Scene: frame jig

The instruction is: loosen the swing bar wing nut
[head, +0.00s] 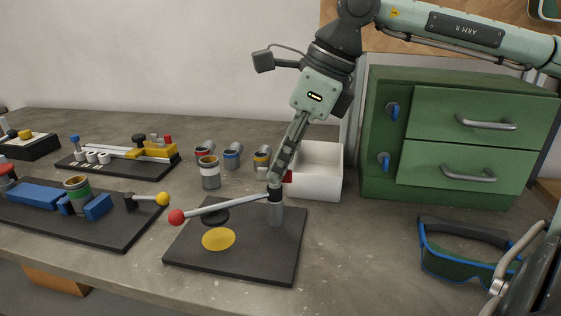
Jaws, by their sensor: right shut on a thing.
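The swing bar (232,203) is a grey rod with a red ball (177,217) at its left end. It is joined near the top of a grey post (277,234) on a dark base plate (270,264). A dark round pad hangs under the bar, above a yellow disc (218,239) on the plate. My right gripper (277,179) points down at the post top and is shut on the wing nut (288,177). My left gripper is not in view.
A white bin (322,172) stands close behind the post. Several small cans (210,172) stand behind the plate. A green drawer cabinet (385,135) is at the right, with goggles (455,262) in front. Other jigs (110,225) are at the left.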

